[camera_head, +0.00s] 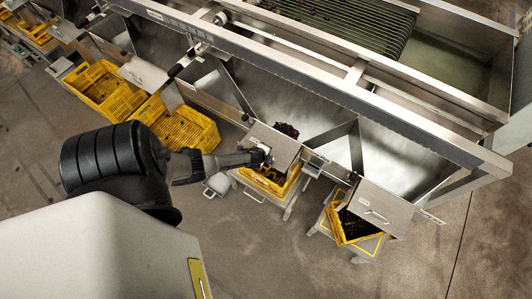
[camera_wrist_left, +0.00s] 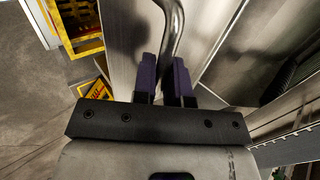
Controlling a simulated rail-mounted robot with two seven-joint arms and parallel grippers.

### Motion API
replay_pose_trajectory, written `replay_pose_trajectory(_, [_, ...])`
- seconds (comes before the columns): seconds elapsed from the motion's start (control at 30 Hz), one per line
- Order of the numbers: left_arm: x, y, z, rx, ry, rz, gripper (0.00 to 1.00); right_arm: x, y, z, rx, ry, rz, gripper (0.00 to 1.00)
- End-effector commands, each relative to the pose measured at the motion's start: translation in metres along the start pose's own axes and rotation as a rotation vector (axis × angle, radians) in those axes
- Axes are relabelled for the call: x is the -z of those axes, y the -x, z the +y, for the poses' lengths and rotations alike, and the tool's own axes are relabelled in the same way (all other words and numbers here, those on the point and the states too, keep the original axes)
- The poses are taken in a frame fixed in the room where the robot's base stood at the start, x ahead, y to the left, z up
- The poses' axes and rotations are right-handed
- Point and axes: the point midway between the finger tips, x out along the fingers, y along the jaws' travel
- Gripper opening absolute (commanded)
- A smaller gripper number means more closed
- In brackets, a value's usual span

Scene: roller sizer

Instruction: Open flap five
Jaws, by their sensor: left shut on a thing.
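A square metal flap (camera_head: 275,143) sits at the lower end of a chute on the sizer. My left gripper (camera_head: 263,155) is at its outer face, by the handle. In the left wrist view, the purple fingers of my left gripper (camera_wrist_left: 167,78) are shut on a bent metal handle (camera_wrist_left: 172,30) in front of a pale metal panel (camera_wrist_left: 122,40). A small heap of dark red fruit (camera_head: 287,130) lies right behind the flap. A yellow crate (camera_head: 268,182) stands below it. I cannot read a number on the flap. My right gripper is not in view.
Another handled flap (camera_head: 382,208) hangs to the right, over a yellow crate (camera_head: 347,226) with dark fruit. A further flap (camera_head: 143,74) and empty yellow crates (camera_head: 185,131) are to the left. The concrete floor (camera_head: 260,245) in front is mostly clear.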

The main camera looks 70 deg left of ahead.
Motion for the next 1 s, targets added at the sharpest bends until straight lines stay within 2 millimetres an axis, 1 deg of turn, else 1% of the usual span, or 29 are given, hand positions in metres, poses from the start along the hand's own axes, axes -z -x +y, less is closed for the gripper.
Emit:
replay_pose_trajectory(0.03, [0.0016, 0.0017, -0.006, 0.007, -0.008, 0.005, 0.0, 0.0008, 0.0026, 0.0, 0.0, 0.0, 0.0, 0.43])
replay_pose_trajectory(0.57, [0.0019, 0.0022, -0.0086, 0.01, -0.008, 0.006, 0.0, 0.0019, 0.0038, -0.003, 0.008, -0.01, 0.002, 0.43])
replay_pose_trajectory(0.6, [0.0019, 0.0021, -0.0086, 0.01, -0.008, 0.006, 0.15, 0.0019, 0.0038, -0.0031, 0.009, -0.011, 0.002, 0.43])
replay_pose_trajectory(0.8, [0.0014, 0.0022, -0.0073, 0.007, -0.005, 0.004, 0.34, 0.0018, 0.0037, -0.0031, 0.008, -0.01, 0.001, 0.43])
replay_pose_trajectory(0.83, [0.0013, 0.0022, -0.007, 0.007, -0.004, 0.004, 0.37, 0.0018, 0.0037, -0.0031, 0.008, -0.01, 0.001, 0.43])
replay_pose_trajectory(1.0, [0.0008, 0.0022, -0.0056, 0.004, -0.003, 0.002, 0.37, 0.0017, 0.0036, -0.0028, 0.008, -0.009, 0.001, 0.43])
